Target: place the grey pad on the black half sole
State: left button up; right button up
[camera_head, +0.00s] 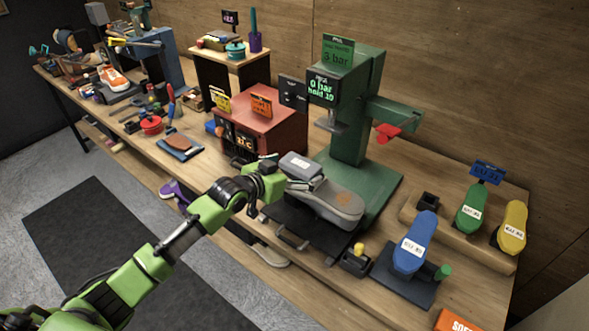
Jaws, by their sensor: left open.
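A grey, sole-shaped piece (335,205) with a brownish patch lies under the green press, over a black tray (300,235). I cannot tell for sure whether it is the grey pad or a shoe's underside. I cannot pick out the black half sole for certain; it may be hidden. My left gripper (308,183) is open at the far left end of the grey piece. Its body hides part of that end, and I cannot tell whether it touches. My right gripper is not in view.
The green press (352,110) stands behind, with a red-tipped arm (388,131) to the right. A red heater box (262,132) is to the left. Blue (416,240), green (471,208) and yellow (512,227) labelled lasts stand at the right. A small black holder (355,263) sits in front.

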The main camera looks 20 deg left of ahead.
pick_arm(q)
jog(key=shift+r, duration=0.15)
jog(key=b+v, duration=0.2)
jog(key=v, duration=1)
dwell(0.6)
